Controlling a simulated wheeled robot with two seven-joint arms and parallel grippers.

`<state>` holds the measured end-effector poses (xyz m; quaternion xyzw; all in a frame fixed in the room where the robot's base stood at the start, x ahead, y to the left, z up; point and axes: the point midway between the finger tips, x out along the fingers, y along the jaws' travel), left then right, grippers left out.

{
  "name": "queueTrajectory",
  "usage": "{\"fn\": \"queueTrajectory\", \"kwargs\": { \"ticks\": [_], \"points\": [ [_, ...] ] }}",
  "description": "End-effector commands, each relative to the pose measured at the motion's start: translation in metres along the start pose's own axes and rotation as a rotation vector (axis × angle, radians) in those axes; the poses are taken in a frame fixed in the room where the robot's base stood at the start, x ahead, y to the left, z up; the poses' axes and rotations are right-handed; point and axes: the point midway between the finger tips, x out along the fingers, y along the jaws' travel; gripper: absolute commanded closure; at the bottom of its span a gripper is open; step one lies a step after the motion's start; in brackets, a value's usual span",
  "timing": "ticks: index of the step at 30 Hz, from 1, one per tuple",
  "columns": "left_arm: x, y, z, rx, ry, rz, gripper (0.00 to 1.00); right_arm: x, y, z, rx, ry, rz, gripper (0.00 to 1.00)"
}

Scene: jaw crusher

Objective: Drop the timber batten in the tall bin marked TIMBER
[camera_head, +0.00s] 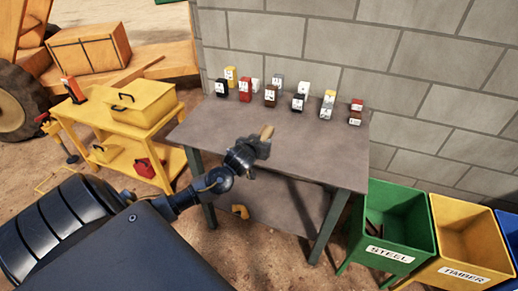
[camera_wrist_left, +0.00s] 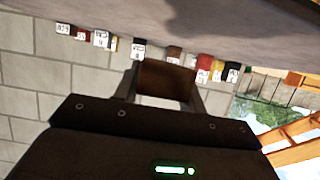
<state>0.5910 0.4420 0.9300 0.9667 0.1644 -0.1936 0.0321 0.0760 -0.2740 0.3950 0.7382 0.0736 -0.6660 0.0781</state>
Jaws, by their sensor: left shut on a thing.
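My left gripper (camera_head: 258,150) is shut on the timber batten (camera_head: 267,132), a short tan-brown piece whose end sticks up above the jaws. It is held over the front part of the grey table. In the left wrist view the batten (camera_wrist_left: 166,80) shows as a brown block between the two fingers. The yellow bin marked TIMBER (camera_head: 464,272) stands at the lower right, well apart from the gripper. Its open top faces up and its inside looks empty where visible. My right gripper is not in view.
A green bin marked STEEL (camera_head: 388,256) with dark pieces inside stands between the table (camera_head: 210,130) and the TIMBER bin. A blue bin (camera_head: 508,226) is at the right edge. Several small labelled blocks line the table's back. A yellow cart (camera_head: 125,120) stands left.

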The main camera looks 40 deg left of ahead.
Motion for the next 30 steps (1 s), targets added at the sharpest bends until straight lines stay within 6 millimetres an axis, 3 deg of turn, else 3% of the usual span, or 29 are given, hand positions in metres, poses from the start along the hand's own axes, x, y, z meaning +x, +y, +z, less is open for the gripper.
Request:
{"fn": "queueTrajectory", "kwargs": {
  "ticks": [11,18,30],
  "points": [
    [0.018,-0.010,0.012,-0.001,0.001,0.000,0.83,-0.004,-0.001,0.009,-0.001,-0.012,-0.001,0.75],
    [0.031,-0.011,0.040,-0.002,0.000,0.001,0.83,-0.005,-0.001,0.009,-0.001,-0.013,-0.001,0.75],
    [0.033,-0.011,0.045,-0.002,0.001,0.001,0.83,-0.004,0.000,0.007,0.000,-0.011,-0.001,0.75]
  ]
}}
